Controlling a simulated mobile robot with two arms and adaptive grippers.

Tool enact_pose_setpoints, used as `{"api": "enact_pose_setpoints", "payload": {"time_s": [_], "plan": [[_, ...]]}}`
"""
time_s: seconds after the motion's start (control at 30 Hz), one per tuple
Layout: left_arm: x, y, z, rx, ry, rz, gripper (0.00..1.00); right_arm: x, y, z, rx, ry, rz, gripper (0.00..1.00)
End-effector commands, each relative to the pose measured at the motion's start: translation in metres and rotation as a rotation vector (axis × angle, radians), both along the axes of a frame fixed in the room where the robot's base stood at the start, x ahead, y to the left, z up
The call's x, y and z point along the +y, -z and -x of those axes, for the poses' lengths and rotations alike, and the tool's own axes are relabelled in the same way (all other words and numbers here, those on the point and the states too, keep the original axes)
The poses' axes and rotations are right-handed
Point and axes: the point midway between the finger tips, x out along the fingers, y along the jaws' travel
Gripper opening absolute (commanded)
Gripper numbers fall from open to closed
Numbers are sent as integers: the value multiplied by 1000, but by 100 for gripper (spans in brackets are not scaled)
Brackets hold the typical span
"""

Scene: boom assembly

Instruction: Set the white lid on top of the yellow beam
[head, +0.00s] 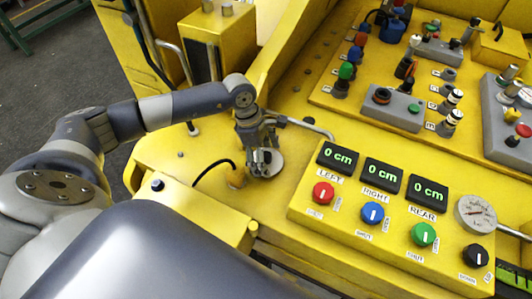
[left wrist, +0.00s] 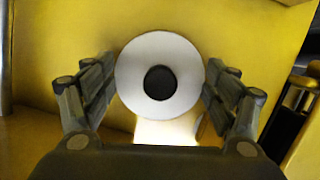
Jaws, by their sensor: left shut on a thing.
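The white lid (head: 276,167) is a round white disc low over the yellow deck, left of the control panel. In the left wrist view the lid (left wrist: 187,76) shows face-on, with a dark round centre. My left gripper (head: 262,160) is shut on it, with one finger at each side of the rim. Whether the lid touches the surface below is hidden. A yellow bar (head: 201,207) runs along the near left; I cannot tell whether it is the yellow beam, as much here is yellow. My right gripper is not in view.
The control panel (head: 300,206) with displays and coloured knobs stands right of my gripper. A grey bent handle (head: 306,126) and a black cable (head: 212,165) are close by. Button boxes and coloured plugs fill the back right. A yellow box (head: 213,42) stands at the back left.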

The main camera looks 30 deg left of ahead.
Motion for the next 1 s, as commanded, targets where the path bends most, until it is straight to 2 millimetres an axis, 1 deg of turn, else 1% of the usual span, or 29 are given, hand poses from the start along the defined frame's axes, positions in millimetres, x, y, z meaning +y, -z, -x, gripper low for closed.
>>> {"api": "enact_pose_setpoints", "payload": {"time_s": [0.13,0.27,0.3,0.33,0.37,0.8,0.87,0.93,1.0], "plan": [[0,-1,-1,-3,0,0,49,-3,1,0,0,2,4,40],[0,3,-1,-3,0,0,49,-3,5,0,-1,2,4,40],[0,1,-1,-2,-1,0,88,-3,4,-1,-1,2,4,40],[0,1,-1,-2,0,-1,95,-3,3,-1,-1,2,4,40],[0,1,-1,-2,-1,0,99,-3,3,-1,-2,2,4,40],[0,0,-1,-2,-1,0,99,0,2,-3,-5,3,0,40],[0,-3,-1,-2,-1,0,99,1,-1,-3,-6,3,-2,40],[3,-7,-1,-6,-1,-1,99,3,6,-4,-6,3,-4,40],[6,-18,-1,-8,0,-1,99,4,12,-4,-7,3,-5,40]]}}
